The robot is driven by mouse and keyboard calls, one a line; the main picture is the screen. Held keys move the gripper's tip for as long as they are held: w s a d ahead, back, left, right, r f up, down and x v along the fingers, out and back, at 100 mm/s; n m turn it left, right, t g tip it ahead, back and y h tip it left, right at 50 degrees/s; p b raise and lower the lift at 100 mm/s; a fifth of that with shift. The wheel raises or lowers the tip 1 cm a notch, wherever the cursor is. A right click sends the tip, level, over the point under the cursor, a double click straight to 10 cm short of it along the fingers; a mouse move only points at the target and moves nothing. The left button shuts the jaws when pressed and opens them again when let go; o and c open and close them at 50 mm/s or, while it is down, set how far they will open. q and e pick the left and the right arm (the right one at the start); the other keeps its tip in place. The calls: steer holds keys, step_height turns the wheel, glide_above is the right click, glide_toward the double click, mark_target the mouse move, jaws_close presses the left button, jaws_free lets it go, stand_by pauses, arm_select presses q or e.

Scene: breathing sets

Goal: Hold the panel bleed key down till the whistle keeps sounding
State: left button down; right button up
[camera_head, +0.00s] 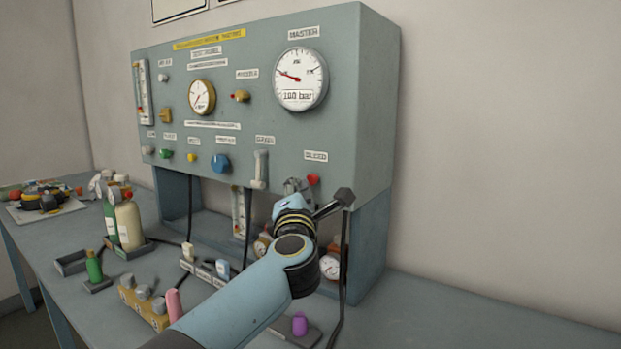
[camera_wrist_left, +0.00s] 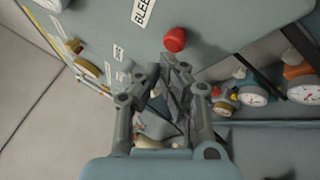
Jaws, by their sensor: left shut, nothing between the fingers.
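The bleed key is a red knob (camera_head: 313,180) under the "BLEED" label (camera_head: 316,156) at the panel's lower right. In the left wrist view the red key (camera_wrist_left: 175,39) stands just beyond the fingertips, fully visible. My left gripper (camera_head: 294,186) is shut and empty, close below and left of the key in the head view. The left wrist view shows its grey fingers (camera_wrist_left: 166,72) together, pointing at the key. A small gap seems to show there; I cannot tell whether they touch. I cannot identify the whistle.
The green-grey panel (camera_head: 240,120) carries dials, including a large "MASTER" gauge (camera_head: 300,78). Small gauges (camera_wrist_left: 252,94) sit below the panel edge. Bottles (camera_head: 129,222) and a yellow block (camera_head: 144,304) occupy the bench. The bench right of the panel (camera_head: 450,315) is clear.

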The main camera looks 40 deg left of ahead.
arm_select(q)
steer(key=shift+s, duration=0.2)
steer(key=shift+s, duration=0.1)
steer(key=s, duration=0.1)
steer(key=s+p, duration=0.1)
steer(key=s, duration=0.1)
steer(key=s+p, duration=0.1)
steer(key=shift+s+d, duration=0.3)
steer(key=shift+s, duration=0.1)
stand_by(0.5)
